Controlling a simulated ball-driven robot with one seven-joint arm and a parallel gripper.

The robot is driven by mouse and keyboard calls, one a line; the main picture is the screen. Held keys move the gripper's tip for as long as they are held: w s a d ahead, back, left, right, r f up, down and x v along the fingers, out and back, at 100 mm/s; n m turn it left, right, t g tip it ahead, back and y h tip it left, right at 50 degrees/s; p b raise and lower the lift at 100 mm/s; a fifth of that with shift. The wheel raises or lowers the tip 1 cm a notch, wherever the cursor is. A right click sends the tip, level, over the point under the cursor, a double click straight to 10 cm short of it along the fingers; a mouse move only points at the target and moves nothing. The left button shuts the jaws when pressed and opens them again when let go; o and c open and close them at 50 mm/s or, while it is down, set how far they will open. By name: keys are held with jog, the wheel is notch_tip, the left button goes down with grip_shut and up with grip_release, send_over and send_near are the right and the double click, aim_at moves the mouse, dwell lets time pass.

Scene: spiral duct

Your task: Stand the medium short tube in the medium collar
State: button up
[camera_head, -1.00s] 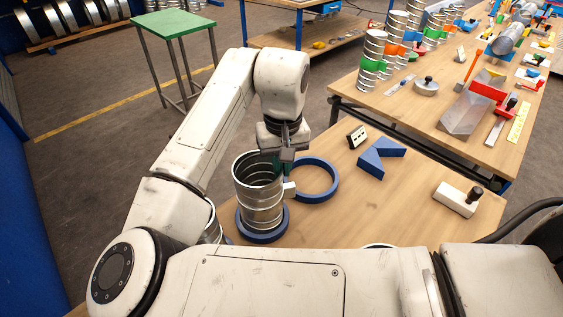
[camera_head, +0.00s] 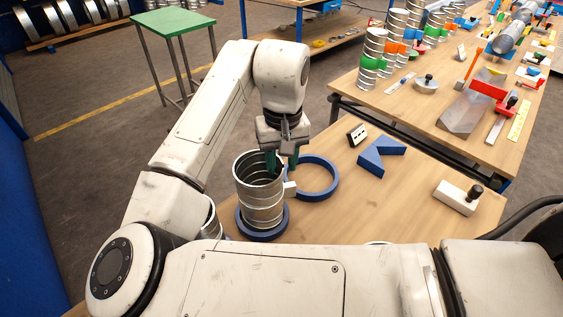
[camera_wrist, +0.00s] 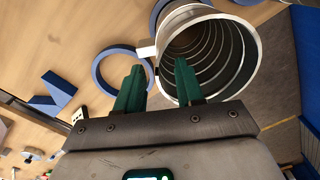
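A silvery ribbed short tube (camera_head: 260,205) stands upright, as far as I can tell, inside a blue ring collar (camera_head: 262,236) on the near table. A small white tab (camera_head: 290,188) sticks out from its right side. My gripper (camera_head: 282,163) is over the tube's rim, with its green fingers apart. In the wrist view my gripper (camera_wrist: 158,85) shows one finger over the tube's mouth (camera_wrist: 210,60) and the other outside its wall. The far side of the collar is hidden by the tube.
An empty blue ring (camera_head: 316,178) lies just right of the tube. Blue angled blocks (camera_head: 382,157), a small black-and-white block (camera_head: 357,135) and a white block with a black knob (camera_head: 458,198) lie farther right. Another metal tube (camera_head: 212,224) is partly hidden behind my arm.

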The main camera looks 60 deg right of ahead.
notch_tip(320, 180, up, 10)
jog(key=shift+b, duration=0.35)
jog(key=shift+s+d+f, duration=0.1)
jog(key=shift+s, duration=0.1)
dwell(0.4)
